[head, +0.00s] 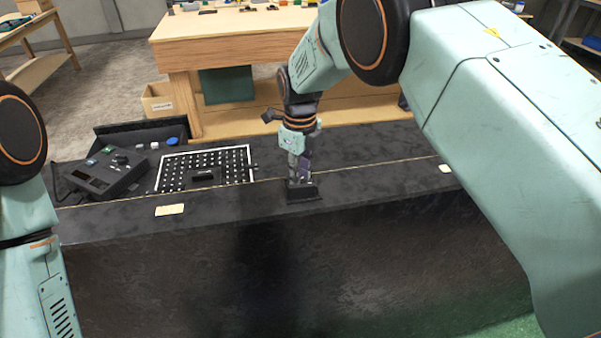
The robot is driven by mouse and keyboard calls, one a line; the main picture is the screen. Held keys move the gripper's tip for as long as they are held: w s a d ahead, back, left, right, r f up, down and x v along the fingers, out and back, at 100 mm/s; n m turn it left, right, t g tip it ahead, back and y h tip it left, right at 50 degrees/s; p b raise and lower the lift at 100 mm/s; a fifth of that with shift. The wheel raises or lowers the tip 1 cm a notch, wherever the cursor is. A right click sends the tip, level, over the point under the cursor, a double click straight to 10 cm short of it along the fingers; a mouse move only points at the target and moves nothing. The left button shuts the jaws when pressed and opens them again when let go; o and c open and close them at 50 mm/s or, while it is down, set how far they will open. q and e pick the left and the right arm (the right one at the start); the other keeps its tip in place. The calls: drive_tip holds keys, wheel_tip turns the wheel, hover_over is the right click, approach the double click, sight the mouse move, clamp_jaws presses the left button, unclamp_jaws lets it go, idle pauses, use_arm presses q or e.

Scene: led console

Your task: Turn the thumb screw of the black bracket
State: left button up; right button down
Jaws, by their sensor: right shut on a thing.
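The black bracket (302,194) stands on the dark bench top near its front edge, right of the middle of the console. My right gripper (300,174) points down right at the bracket from above. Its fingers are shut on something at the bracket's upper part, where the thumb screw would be. The thumb screw itself is hidden by the fingers or too small to make out. My left arm comes in at the left edge, and its gripper is out of view.
A black panel with rows of white dots (207,168) lies left of the bracket. A black control box (106,172) sits farther left, before a dark tray (140,132) with a blue cap. Pale labels (170,210) lie on the bench top. A wooden workbench (230,48) stands behind.

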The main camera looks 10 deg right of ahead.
drive_tip(key=shift+w+r+m, duration=0.3)
drive_tip(key=shift+w+m, duration=0.1)
drive_tip(key=shift+m, duration=0.2)
drive_tip(key=shift+m+b, duration=0.7)
drive_tip(key=shift+b, duration=0.05)
drive_tip(key=shift+m+b, duration=0.6)
drive_tip(key=shift+b, duration=0.25)
drive_tip(key=shift+m+b, duration=0.6)
drive_tip(key=shift+b, duration=0.3)
idle(0.4)
drive_tip(key=c, duration=1.5)
unclamp_jaws()
drive_tip(key=o, duration=0.4)
drive_tip(key=shift+s+f, duration=0.15)
